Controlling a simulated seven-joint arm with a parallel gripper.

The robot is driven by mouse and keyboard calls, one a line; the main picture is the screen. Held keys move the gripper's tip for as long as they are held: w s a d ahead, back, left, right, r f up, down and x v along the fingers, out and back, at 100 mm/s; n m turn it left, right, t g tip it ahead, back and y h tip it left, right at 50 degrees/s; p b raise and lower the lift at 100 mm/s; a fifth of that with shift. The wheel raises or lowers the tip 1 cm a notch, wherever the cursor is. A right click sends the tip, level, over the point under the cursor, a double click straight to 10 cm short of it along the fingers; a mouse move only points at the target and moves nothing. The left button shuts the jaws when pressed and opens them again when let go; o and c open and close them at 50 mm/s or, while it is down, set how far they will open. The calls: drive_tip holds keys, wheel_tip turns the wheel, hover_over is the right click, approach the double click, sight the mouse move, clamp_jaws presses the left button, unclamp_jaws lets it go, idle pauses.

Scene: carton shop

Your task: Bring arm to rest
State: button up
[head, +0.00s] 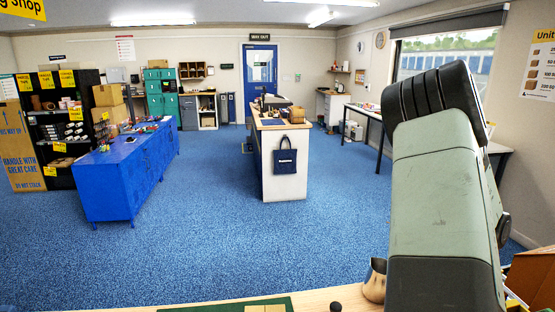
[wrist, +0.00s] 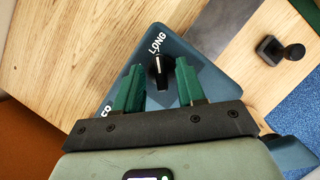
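My gripper (wrist: 159,66) shows in the wrist view with two green fingers spread apart. It is open and holds nothing. A black knob with a pale pointer line (wrist: 158,72) shows between the fingertips, with a gap on each side. The knob sits on a blue-grey panel (wrist: 205,72) marked "LONG", with a second label partly hidden by my gripper. I cannot tell how far the fingertips are from the panel. In the head view my arm rises at the right, and my gripper is out of sight.
A brown carton (head: 533,278) stands at the right. Open blue floor (head: 230,240) lies beyond.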

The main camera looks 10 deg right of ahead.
drive_tip(key=v, duration=1.1)
drive_tip(key=x, duration=1.1)
drive_tip(key=shift+f, duration=0.2)
drive_tip(key=n, duration=0.1)
drive_tip(key=n+h, duration=0.1)
drive_tip(key=n, duration=0.1)
drive_tip(key=shift+w+a+r+n+g, duration=0.1)
drive_tip(key=shift+w+r+n+g, duration=0.05)
drive_tip(key=shift+n+g, duration=0.2)
drive_tip(key=r, duration=0.2)
drive_tip(key=d+r+m+t, duration=0.1)
drive_tip(key=r, duration=0.2)
drive_tip(key=r+m+t, duration=0.1)
drive_tip(key=r, duration=0.2)
drive_tip(key=shift+w+d+r+h, duration=0.1)
drive_tip(key=shift+w+d+h, duration=0.1)
drive_tip(key=shift+d+h, duration=0.1)
drive_tip(key=shift+s+a+m+t+h, duration=0.3)
drive_tip(key=shift+s+a+m+t, duration=0.15)
drive_tip(key=shift+m+t, duration=0.15)
drive_tip(key=shift+m+t+h, duration=0.45)
drive_tip(key=shift+h, duration=0.05)
drive_tip(key=shift+s+a+f, duration=0.1)
drive_tip(key=shift+a+f, duration=0.15)
drive_tip(key=shift+f, duration=1)
drive_tip(key=shift+a+f, duration=0.2)
drive_tip(key=shift+f, duration=1.05)
